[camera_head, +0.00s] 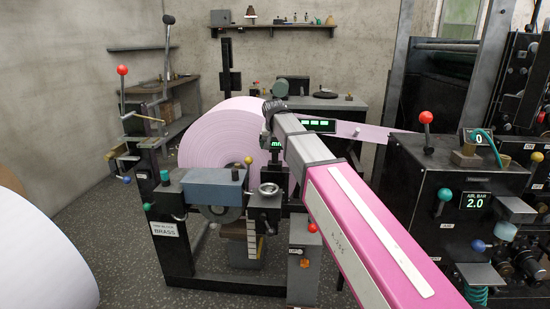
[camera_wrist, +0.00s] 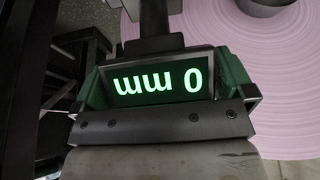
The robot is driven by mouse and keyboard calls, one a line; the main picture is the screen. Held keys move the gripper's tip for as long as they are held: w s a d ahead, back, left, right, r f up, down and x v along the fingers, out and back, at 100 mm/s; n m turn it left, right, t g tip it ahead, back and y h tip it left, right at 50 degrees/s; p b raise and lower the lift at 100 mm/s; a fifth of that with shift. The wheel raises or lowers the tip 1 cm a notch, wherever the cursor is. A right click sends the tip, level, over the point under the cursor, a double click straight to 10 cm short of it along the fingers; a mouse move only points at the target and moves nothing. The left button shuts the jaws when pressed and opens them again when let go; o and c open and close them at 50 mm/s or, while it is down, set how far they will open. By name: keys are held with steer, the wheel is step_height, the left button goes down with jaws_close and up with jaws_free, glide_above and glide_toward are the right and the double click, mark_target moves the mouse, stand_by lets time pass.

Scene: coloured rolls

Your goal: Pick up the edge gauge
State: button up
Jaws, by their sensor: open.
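The edge gauge (camera_wrist: 160,87) is a dark block with a lit green display reading "0 mm", upside down in the wrist view. A dark stem runs up from it in that view. In the head view its small lit display (camera_head: 277,143) shows in front of the pink roll. My gripper (camera_wrist: 165,78) is open, with a green-padded finger on each side of the gauge. I cannot tell whether the pads touch it. In the head view, my gripper (camera_head: 274,114) is at the far end of my arm, seen small and partly hidden.
The large pink roll (camera_head: 215,135) stands close behind; its face (camera_wrist: 275,90) fills the wrist view's right side. A machine frame with a grey-blue block (camera_head: 213,188) and knobs stands below. A dark control cabinet (camera_head: 420,200) stands right. Floor (camera_head: 120,220) is open at left.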

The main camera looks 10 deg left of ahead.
steer(key=shift+c, duration=0.3)
steer(key=c, duration=1)
steer(key=shift+c, duration=0.2)
steer(key=shift+r, duration=0.2)
